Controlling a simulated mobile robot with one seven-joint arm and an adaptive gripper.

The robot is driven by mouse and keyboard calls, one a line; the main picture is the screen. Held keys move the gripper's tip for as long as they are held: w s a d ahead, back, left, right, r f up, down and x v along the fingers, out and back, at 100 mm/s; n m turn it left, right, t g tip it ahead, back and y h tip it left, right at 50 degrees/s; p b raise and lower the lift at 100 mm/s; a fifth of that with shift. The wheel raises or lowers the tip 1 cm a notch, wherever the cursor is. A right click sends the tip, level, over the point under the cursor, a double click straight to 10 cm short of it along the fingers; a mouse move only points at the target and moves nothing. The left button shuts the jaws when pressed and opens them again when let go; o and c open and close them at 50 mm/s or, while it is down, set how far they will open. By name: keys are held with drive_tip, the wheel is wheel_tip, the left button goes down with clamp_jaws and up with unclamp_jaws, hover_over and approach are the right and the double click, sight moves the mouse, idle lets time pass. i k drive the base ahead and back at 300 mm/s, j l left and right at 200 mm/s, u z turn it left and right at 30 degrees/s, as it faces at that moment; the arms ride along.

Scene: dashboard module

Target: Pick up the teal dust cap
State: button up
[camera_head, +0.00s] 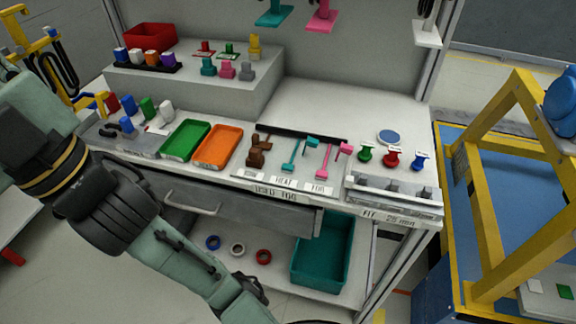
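A small teal piece (208,67), which appears to be the teal dust cap, stands upright on the raised grey step at the back left of the bench. A pink piece (226,70) of similar shape stands just right of it, with a grey one (246,71) beyond. My arm comes in from the left and runs down to the bottom edge, in front of the bench and well away from the teal piece. My gripper is out of view below the frame.
A red bin (150,37), a rack of coloured knobs (148,62) and a yellow piece (254,46) share the step (190,97). Green (186,141) and orange (217,146) trays and teal (293,153) and pink (331,157) tools lie below. A drawer (190,197) stands partly open. A yellow frame (500,130) stands right.

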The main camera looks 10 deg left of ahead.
sight(208, 70)
drive_tip(key=i+j+u, duration=0.15)
drive_tip(key=j, duration=0.25)
drive_tip(key=i+j+u, duration=0.15)
drive_tip(key=j, duration=0.25)
drive_tip(key=i+j+u, duration=0.2)
drive_tip(key=j, duration=0.2)
drive_tip(key=j+u, duration=0.15)
drive_tip(key=j, duration=0.2)
drive_tip(key=i+j+u, duration=0.15)
drive_tip(key=i+l, duration=0.15)
drive_tip(key=i, duration=0.4)
